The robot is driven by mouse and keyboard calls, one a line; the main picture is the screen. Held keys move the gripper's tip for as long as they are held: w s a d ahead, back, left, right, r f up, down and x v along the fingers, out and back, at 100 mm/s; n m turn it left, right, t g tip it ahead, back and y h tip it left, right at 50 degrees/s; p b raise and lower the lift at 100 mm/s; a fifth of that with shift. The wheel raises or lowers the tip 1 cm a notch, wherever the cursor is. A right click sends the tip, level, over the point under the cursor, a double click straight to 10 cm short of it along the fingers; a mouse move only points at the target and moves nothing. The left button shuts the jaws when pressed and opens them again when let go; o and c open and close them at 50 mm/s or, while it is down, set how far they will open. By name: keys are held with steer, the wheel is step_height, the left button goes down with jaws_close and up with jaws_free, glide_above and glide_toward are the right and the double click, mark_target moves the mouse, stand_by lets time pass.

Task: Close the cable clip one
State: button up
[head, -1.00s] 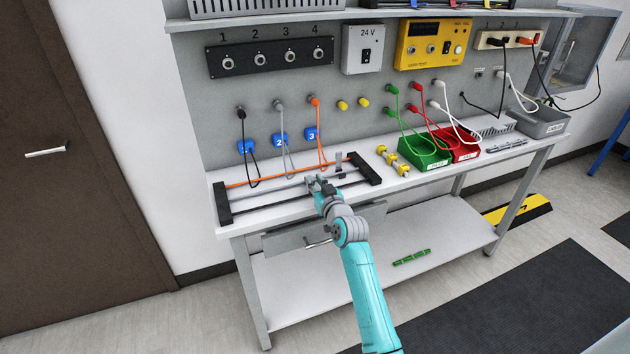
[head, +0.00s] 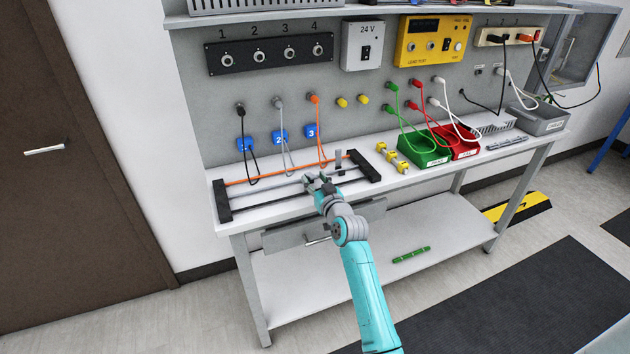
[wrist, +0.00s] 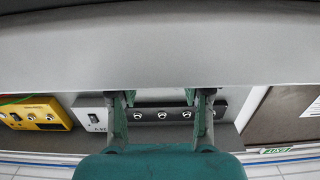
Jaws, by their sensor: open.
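A black-ended frame (head: 222,203) with orange, grey and black bars lies on the bench's left half. A small grey upright piece (head: 338,160) stands at its right part. Several blue numbered pieces sit on the back panel; the leftmost (head: 243,146) has a black cable beside it. I cannot tell which part is cable clip one, or whether it is open. My gripper (head: 317,178) is over the frame's front right part, left of the grey upright. In the wrist view, my gripper (wrist: 159,98) has its fingers apart with nothing visible between them.
Yellow pieces (head: 392,158), a green bin (head: 424,160) and a red bin (head: 464,153) stand to the right. A black socket strip (head: 270,56) is above. A pale surface (wrist: 160,45) fills the wrist view's upper part.

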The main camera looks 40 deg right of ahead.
steer(key=v, duration=1.2)
